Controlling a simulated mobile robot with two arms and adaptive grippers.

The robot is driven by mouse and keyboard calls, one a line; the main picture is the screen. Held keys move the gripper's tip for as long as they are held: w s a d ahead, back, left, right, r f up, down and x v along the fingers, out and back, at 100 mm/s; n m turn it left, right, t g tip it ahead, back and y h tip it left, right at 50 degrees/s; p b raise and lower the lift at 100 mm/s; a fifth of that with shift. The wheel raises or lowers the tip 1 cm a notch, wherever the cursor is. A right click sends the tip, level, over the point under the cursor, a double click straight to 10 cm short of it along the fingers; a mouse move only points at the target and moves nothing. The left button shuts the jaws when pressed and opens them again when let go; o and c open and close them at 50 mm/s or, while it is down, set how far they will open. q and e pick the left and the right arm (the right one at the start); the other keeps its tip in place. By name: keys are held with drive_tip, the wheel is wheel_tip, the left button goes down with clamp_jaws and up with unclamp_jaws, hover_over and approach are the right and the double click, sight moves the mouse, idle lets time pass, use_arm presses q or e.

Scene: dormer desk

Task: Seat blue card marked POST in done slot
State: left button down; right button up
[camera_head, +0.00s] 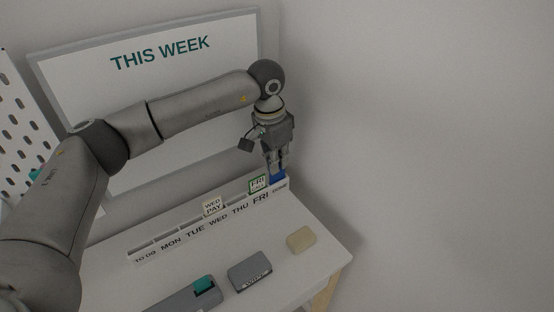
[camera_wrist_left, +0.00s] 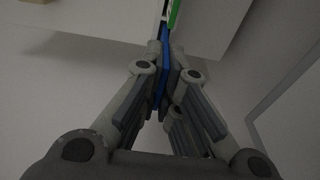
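My left gripper (camera_head: 276,168) points down over the right end of the white card rack (camera_head: 170,253). It is shut on the blue card (camera_head: 277,178), which shows just under the fingertips at the small label after FRI, the done slot's place. In the left wrist view the blue card (camera_wrist_left: 165,62) is edge-on between the fingers (camera_wrist_left: 165,52). Its POST marking cannot be read. The card's lower edge is hidden, so I cannot tell how deep it sits in the slot. My right gripper is not in view.
A green-edged FRI card (camera_head: 257,184) stands right beside the blue card. A WED PAY card (camera_head: 213,206) stands further left. A grey box (camera_head: 249,271), a beige block (camera_head: 301,240) and a grey-teal item (camera_head: 180,298) lie in front. A whiteboard (camera_head: 120,85) is behind.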

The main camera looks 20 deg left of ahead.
sight(278, 181)
use_arm(q)
drive_tip(key=shift+f+b, duration=0.6)
drive_tip(key=shift+f, duration=0.2)
drive_tip(key=shift+f, duration=0.1)
drive_tip(key=shift+f+b, duration=0.3)
drive_tip(key=shift+f, duration=0.15)
drive_tip(key=shift+f+b, duration=0.45)
drive_tip(key=c, duration=1.6)
unclamp_jaws()
drive_tip(key=shift+o, duration=0.2)
drive_tip(key=shift+r, duration=0.15)
drive_tip(key=r, duration=0.7)
drive_tip(key=shift+s+a+r, duration=0.3)
drive_tip(key=shift+s+r, duration=0.05)
